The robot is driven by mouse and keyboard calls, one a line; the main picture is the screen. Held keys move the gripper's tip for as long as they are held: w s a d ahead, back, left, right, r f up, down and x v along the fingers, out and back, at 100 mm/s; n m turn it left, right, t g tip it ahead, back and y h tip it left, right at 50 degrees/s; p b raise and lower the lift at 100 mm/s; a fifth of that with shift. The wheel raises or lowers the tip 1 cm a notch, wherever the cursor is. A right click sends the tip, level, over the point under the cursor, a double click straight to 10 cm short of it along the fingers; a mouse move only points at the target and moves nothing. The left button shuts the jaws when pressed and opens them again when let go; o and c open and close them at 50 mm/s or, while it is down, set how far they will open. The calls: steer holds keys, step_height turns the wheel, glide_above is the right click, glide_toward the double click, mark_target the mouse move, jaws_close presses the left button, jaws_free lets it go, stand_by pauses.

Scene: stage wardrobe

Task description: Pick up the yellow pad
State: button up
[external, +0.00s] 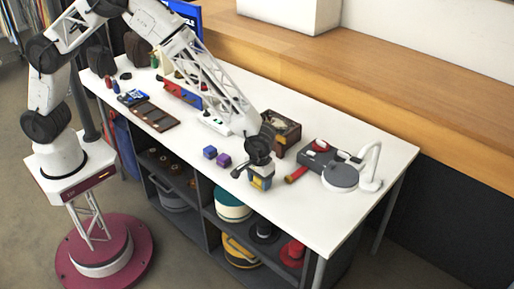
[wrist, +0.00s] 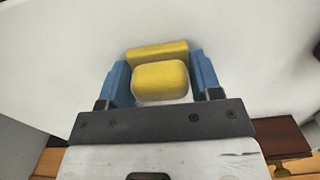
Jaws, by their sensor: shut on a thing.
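The yellow pad (wrist: 160,80) sits between the two blue fingers of my gripper (wrist: 160,84) in the wrist view. It shows a rounded yellow top face and a second yellow strip behind it, with a pale lower edge. My gripper is shut on it. In the external view my gripper (external: 262,180) points down over the front part of the white table (external: 330,232), and a bit of the yellow pad (external: 258,184) shows between the fingers. I cannot tell whether the pad touches the table.
A red-handled item (external: 296,174), a brown box (external: 284,128) and a white lamp (external: 371,166) with a grey round base (external: 340,177) stand to the right and behind. The table's front right is clear.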

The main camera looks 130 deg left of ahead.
steer(key=shift+r, duration=0.15)
steer(key=shift+r, duration=0.8)
steer(key=shift+s+r, duration=0.1)
steer(key=shift+r, duration=0.85)
steer(key=s+d+r, duration=0.1)
steer(key=s+d, duration=0.7)
steer(key=s, duration=0.5)
steer(key=shift+s+d, duration=0.15)
steer(key=shift+s, duration=0.1)
steer(key=shift+r, duration=0.1)
